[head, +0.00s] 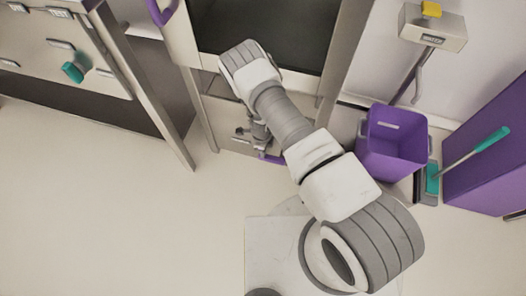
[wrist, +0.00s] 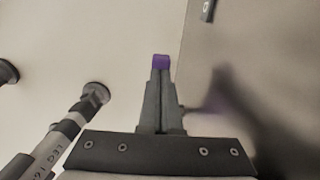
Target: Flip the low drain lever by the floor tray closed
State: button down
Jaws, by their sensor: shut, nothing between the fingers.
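My gripper (wrist: 160,85) is shut, its two fingers pressed together with nothing between them. In the wrist view a small purple block (wrist: 160,62) shows right at the fingertips; I cannot tell whether it is the lever's end or part of the fingers. A blurred purple shape (wrist: 218,98) lies to their right. In the head view a short purple bar (head: 271,158) sticks out low at the cabinet front, beside my arm, and looks like the drain lever. My wrist hides part of it, and the fingers cannot be made out there. No floor tray is clearly visible.
A metal cabinet leg (wrist: 65,128) with a round foot stands left of my gripper in the wrist view. A cabinet panel (wrist: 255,60) is close on the right. A purple bin (head: 395,140) and a teal-handled brush (head: 468,159) stand right. The floor (head: 120,215) at left is clear.

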notch_tip(320, 180, up, 8)
jog(key=p, duration=0.3)
jog(key=shift+f, duration=0.25)
jog(key=shift+s+a, duration=0.1)
dwell(0.4)
